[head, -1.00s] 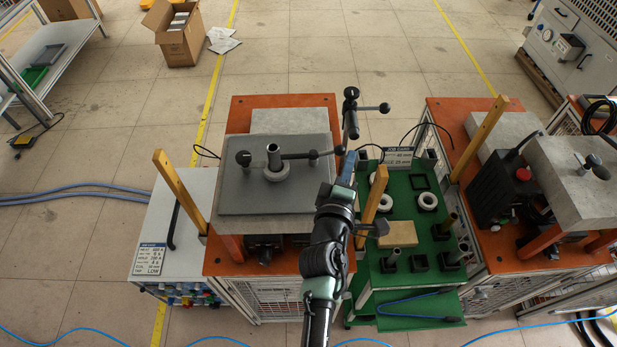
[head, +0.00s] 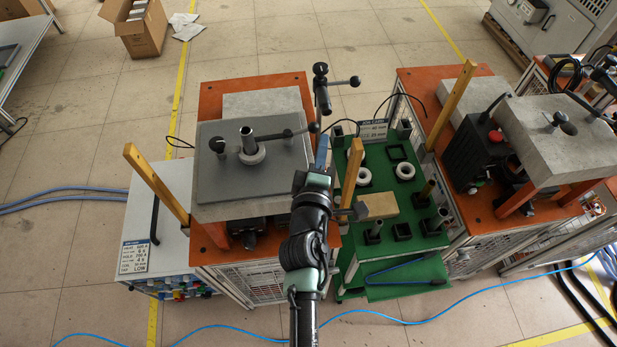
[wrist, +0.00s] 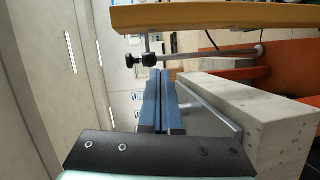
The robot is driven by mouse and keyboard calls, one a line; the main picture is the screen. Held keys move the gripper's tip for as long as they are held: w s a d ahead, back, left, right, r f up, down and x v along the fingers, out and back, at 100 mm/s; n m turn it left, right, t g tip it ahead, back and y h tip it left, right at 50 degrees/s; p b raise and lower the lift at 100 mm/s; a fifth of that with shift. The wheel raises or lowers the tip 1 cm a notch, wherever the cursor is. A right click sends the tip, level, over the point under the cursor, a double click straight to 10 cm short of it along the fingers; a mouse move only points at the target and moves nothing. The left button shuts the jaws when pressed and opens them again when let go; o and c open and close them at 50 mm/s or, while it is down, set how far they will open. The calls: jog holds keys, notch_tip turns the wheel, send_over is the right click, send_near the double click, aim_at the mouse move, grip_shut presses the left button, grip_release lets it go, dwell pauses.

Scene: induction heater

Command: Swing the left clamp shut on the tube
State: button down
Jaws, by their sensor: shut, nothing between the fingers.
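A tube (head: 247,138) stands upright in a pale ring (head: 252,154) on the grey plate (head: 280,180) of the left bench. A dark clamp arm (head: 285,134) runs from beside the tube to a black knob at the plate's right edge; whether it touches the tube I cannot tell. A black knob (head: 217,144) shows just left of the tube. A post with a T-shaped handle (head: 321,88) rises behind the right edge. My gripper (head: 322,147) is shut and empty at the plate's right side. In the wrist view its blue fingers (wrist: 160,78) lie together beside the plate edge, below a black-knobbed rod (wrist: 150,60).
Wooden posts stand at the bench's front left (head: 155,183) and close right of my gripper (head: 353,172). A green table (head: 405,243) with rings and tubes adjoins on the right. A concrete block (head: 262,103) lies behind the plate. Open floor lies behind the benches.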

jog(key=s+a+r+b, duration=0.1)
jog(key=s+b, duration=0.1)
jog(key=s, duration=0.8)
jog(key=shift+r, duration=0.2)
dwell(0.7)
